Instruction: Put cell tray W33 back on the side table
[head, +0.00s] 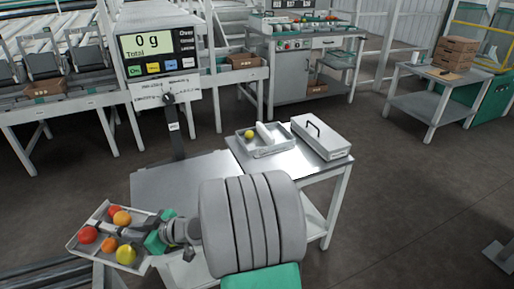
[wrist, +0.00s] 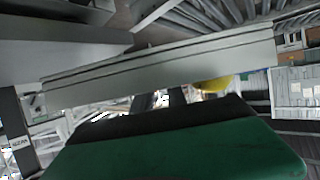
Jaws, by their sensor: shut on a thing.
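A light grey tray (head: 70,243) is at the lower left in the head view, held by my gripper (head: 150,238) at its right side. It holds several red, orange and yellow tomatoes and looks tilted. No label on it is readable, so I cannot confirm it is W33. In the wrist view its pale wall (wrist: 160,66) crosses above a green finger pad (wrist: 180,152), with a yellow tomato partly showing. The side table (head: 303,178) stands to the right of the scale, away from the tray. My arm hides part of the table's front.
On the side table are another tray (head: 262,153) with a yellow tomato and a white roll-shaped thing, and a lidded grey box (head: 322,138) with a handle. The scale display (head: 158,52) reads 0 g. The bare metal surface (head: 185,185) below the scale is clear.

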